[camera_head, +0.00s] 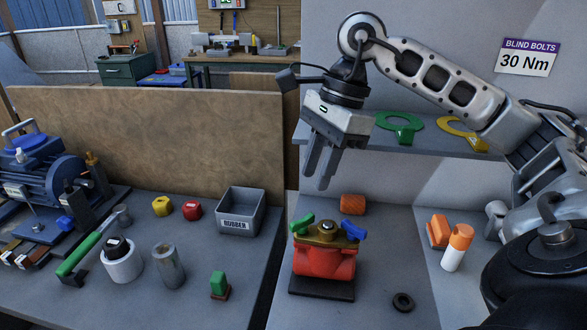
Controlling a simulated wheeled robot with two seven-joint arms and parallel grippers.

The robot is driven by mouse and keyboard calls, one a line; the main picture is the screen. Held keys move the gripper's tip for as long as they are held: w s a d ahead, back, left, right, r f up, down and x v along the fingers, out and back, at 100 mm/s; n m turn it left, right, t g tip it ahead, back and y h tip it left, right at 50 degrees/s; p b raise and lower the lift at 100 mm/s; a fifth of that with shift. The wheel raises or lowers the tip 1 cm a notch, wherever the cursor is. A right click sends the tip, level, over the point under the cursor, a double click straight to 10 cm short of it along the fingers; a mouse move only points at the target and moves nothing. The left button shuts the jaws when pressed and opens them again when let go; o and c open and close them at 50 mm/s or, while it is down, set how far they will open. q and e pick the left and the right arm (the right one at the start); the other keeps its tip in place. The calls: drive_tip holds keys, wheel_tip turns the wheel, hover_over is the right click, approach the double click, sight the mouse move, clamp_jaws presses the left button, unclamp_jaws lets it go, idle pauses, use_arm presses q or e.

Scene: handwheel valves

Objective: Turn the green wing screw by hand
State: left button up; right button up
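The green wing screw (302,224) sits on the left of the top of a red valve body (324,262), which has a brass-coloured centre piece (327,231). A blue wing screw (353,231) sits on the right of the same top. The valve stands on a dark base plate (321,288). My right gripper (319,182) hangs above the valve with its fingers pointing down, clear of the green wing screw. Its fingers look a little apart, with nothing between them. My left gripper is not in view.
An orange block (352,204) lies behind the valve, and a black ring (403,302) in front. An orange-capped bottle (457,248) stands to the right. A grey RUBBER bin (240,216) and a green-handled hammer (84,256) are left. A shelf (440,146) runs behind my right arm.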

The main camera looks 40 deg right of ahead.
sight(302, 218)
drive_tip(key=b+x, duration=0.1)
drive_tip(key=x, duration=0.2)
drive_tip(key=shift+s+b, duration=0.3)
drive_tip(key=shift+b, duration=0.1)
drive_tip(key=b+x, duration=0.3)
drive_tip(key=x, duration=0.2)
drive_tip(key=shift+w+r, duration=0.1)
drive_tip(key=shift+r, duration=0.05)
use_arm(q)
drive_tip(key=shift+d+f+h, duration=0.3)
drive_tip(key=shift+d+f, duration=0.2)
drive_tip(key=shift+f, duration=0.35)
use_arm(e)
clamp_jaws()
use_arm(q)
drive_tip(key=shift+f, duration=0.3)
